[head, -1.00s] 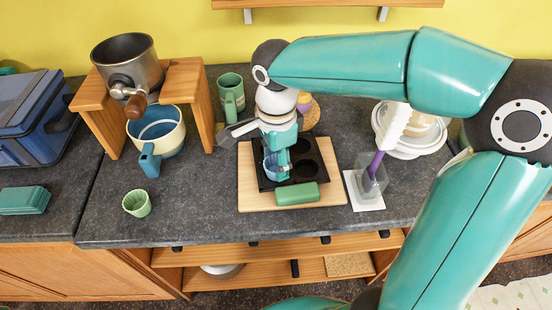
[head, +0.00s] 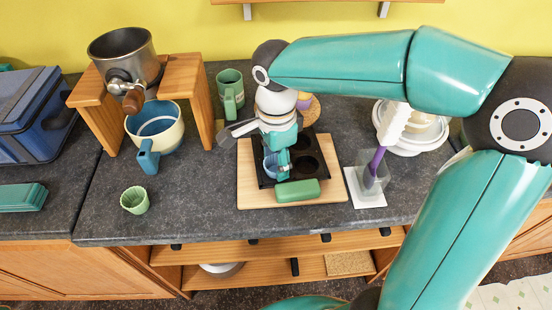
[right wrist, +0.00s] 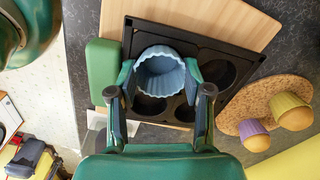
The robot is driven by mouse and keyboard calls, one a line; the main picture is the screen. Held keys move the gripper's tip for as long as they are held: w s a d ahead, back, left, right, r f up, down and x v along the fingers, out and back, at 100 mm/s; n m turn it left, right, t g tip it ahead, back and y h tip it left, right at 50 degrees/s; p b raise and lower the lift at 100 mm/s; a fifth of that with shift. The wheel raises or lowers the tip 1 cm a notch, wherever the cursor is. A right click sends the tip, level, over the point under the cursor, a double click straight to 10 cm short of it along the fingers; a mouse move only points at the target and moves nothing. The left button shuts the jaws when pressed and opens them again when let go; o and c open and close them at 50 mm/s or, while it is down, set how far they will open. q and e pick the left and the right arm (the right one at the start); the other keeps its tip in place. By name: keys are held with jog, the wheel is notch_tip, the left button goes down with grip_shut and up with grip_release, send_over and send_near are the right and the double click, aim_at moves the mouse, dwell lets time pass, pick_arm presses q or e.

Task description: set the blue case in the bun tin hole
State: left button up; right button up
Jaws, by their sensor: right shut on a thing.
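The blue case (right wrist: 160,74) is a fluted cup, light blue, seen from above between my right gripper's fingers in the right wrist view. In the head view the blue case (head: 270,166) is partly hidden by the gripper. My right gripper (head: 283,166) is shut on it, and the fingers also show in the right wrist view (right wrist: 160,82). The black bun tin (head: 308,168) lies on a wooden board, with several round holes. The case is over a front-left hole in the head view; I cannot tell whether it rests in it. My left gripper is not in view.
A green block (head: 297,191) lies at the tin's front edge. A green fluted case (head: 135,200) stands alone on the counter. A clear container with a purple tool (head: 374,172) stands right of the board (head: 330,197). Cork mat with two buns (right wrist: 265,105) is behind the tin.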

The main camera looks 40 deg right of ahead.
jog(key=o, duration=1.1)
jog(key=shift+r, duration=0.2)
jog(key=shift+r+p, duration=2.95)
jog(key=shift+r, duration=0.4)
notch_tip(320, 180, up, 12)
jog(key=shift+f, duration=0.1)
